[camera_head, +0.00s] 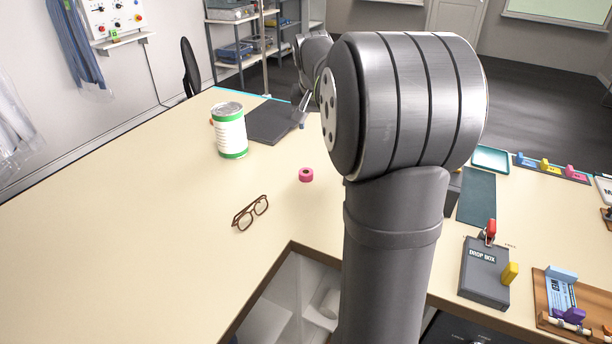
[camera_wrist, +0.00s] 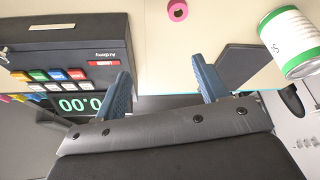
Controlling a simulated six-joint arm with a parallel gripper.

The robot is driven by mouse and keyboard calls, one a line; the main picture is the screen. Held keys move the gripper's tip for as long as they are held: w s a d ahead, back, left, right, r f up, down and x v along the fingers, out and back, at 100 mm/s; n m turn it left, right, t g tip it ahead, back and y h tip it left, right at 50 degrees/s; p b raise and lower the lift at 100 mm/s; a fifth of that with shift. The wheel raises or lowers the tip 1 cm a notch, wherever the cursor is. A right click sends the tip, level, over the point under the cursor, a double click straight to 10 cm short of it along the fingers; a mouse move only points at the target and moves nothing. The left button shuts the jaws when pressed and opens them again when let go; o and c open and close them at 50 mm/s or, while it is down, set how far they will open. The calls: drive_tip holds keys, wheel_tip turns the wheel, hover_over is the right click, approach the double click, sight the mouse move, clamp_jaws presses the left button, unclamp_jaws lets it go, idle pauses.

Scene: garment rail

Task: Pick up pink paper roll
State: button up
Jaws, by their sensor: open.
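The pink paper roll (camera_head: 306,175) is a small, short pink ring with a dark centre, lying on the cream table left of my arm. It also shows at the top of the wrist view (camera_wrist: 177,10), beyond and between my fingertips. My gripper (camera_wrist: 165,88) has two blue fingers spread wide apart with nothing between them. The roll is apart from both fingers.
A white and green can (camera_head: 231,131) stands beside a dark flat slab (camera_head: 272,123). Brown glasses (camera_head: 250,212) lie nearer the table's inner corner. A dark drop box (camera_head: 486,271) is at right. A dark box with coloured buttons (camera_wrist: 72,60) shows in the wrist view. The table's left part is clear.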

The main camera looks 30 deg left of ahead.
drive_tip(key=s+a, duration=0.2)
drive_tip(key=a, duration=0.1)
hover_over(306, 172)
drive_tip(key=s+d, duration=0.2)
drive_tip(key=s, duration=0.1)
drive_tip(key=f, duration=1.6)
drive_tip(key=shift+s+a, duration=0.15)
drive_tip(key=shift+a, duration=0.05)
drive_tip(key=shift+w+a+r+x, duration=0.1)
drive_tip(key=shift+w+a+x, duration=0.05)
drive_tip(key=shift+x, duration=0.75)
drive_tip(key=shift+w+a+r+x, duration=0.1)
drive_tip(key=shift+w+a+x, duration=0.05)
drive_tip(key=shift+x, duration=0.8)
drive_tip(key=shift+w+a+x, duration=0.1)
drive_tip(key=shift+a+x, duration=0.05)
drive_tip(key=shift+x, duration=0.75)
drive_tip(key=c, duration=1.1)
